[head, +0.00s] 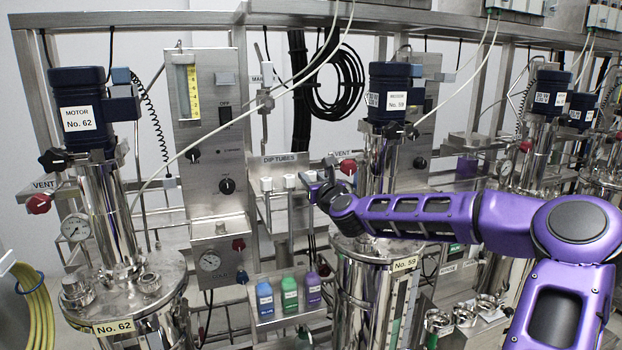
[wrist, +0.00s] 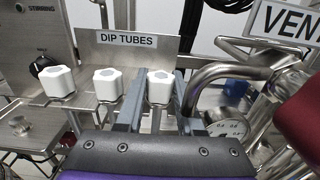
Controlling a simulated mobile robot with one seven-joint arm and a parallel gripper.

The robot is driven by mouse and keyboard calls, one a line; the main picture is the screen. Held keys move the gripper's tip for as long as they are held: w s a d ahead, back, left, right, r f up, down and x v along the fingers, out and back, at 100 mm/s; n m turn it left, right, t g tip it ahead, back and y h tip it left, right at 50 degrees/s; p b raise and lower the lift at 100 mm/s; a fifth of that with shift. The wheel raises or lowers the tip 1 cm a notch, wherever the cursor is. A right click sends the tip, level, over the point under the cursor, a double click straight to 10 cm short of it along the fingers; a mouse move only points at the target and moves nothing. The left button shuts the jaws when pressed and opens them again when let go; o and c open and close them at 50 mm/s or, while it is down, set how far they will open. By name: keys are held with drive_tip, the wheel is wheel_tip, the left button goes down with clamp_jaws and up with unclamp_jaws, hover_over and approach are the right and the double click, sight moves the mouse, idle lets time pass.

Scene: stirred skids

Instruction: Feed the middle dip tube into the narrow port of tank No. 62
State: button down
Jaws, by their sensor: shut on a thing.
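Three white-capped dip tubes hang in a row at the rack under the DIP TUBES sign: left (wrist: 59,82), middle (wrist: 107,82) and right (wrist: 160,86). In the head view the middle cap (head: 290,182) is also visible. My gripper (wrist: 158,104) is shut on the right dip tube, just under its cap; the middle one is outside the fingers, to their left. In the head view my gripper (head: 318,188) is at the rack's right end. Tank No. 62 (head: 113,328) stands at the far left. Its lid has a wider fitting (head: 76,292) and a smaller one (head: 150,283).
Tank No. 59 (head: 405,264) stands below my arm. A bent metal pipe (wrist: 225,70) and red vent knob (wrist: 302,110) are close right of my gripper. Blue, green and purple bottles (head: 289,293) sit below the rack. A control panel (head: 215,140) stands between rack and tank No. 62.

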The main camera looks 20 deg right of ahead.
drive_tip(key=shift+r, duration=0.4)
drive_tip(key=shift+r+p, duration=0.35)
drive_tip(key=shift+r, duration=0.05)
drive_tip(key=shift+s, duration=0.1)
drive_tip(key=shift+s, duration=2.9)
